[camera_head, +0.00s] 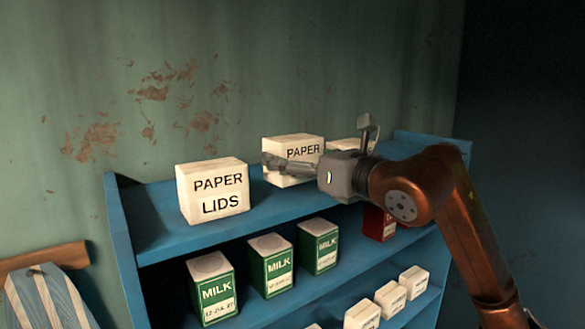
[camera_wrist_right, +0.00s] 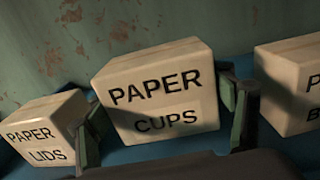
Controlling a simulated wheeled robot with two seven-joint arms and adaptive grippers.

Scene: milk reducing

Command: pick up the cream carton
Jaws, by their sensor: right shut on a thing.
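My right gripper (camera_head: 316,143) is at the top shelf, its arm coming in from the right. It is shut on a cream-coloured box marked PAPER CUPS (camera_wrist_right: 160,95), with one finger at each side of it. In the head view this box (camera_head: 280,147) is partly hidden by the gripper. A red carton (camera_head: 375,222) stands on the shelf below, partly hidden by my arm, its label not readable. I can read the word cream on no carton. My left gripper is not in view.
A PAPER LIDS box (camera_head: 212,192) stands at the left of the blue shelf unit (camera_head: 160,237); another paper box (camera_wrist_right: 290,85) is at the right. Green MILK cartons (camera_head: 271,265) stand below, small white cartons (camera_head: 389,298) lower still. A wall is behind.

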